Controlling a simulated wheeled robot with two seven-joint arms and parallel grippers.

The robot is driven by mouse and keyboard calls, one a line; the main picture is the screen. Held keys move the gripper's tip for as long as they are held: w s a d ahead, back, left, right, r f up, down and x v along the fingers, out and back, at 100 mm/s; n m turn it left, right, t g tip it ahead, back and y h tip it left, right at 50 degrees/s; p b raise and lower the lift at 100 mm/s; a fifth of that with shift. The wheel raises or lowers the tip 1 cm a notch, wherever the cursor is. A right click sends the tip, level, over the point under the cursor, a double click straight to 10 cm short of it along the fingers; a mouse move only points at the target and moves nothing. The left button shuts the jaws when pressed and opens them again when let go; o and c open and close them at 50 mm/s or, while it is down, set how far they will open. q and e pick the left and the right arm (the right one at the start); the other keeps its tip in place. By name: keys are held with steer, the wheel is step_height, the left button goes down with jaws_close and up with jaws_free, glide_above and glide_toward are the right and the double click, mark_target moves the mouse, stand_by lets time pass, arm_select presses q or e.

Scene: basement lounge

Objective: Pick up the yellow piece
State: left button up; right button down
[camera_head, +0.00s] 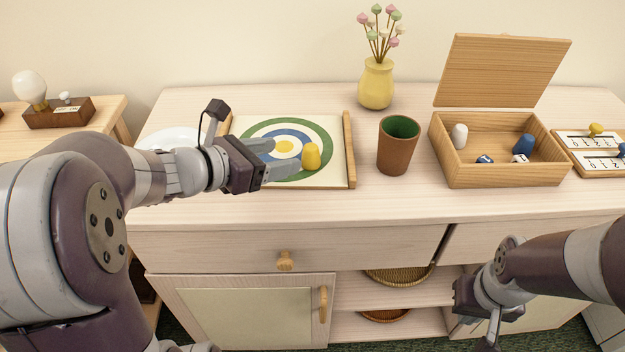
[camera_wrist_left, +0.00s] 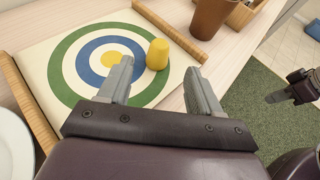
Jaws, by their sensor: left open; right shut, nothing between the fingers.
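The yellow piece (camera_head: 312,156) stands upright on the target board (camera_head: 328,178), on the right part of its rings. It also shows in the left wrist view (camera_wrist_left: 158,54), beyond and between the two fingers of my left gripper (camera_wrist_left: 160,84). My left gripper (camera_head: 283,160) is open, low over the board, with its fingertips close to the piece. I cannot tell whether a finger touches it. My right gripper (camera_head: 493,328) is shut and empty, low in front of the cabinet at the right.
A brown cup (camera_head: 397,150) stands right of the board, with a yellow vase (camera_head: 376,84) behind. An open wooden box (camera_head: 508,175) holds several pieces. A white plate (camera_head: 165,139) lies left of the board. The board has raised wooden side rails (camera_head: 349,150).

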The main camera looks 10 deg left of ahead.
mark_target(317, 150)
arm_select(q)
steer(key=x, duration=0.5)
steer(key=shift+w+d+f+b, duration=0.1)
steer(key=shift+w+d+b, duration=0.1)
steer(key=shift+b, duration=0.15)
steer(key=b+x, duration=0.1)
steer(key=x, duration=0.4)
steer(key=shift+w+f, duration=0.25)
steer(key=shift+f, duration=0.05)
steer(key=shift+r, duration=0.1)
steer(key=c, duration=1)
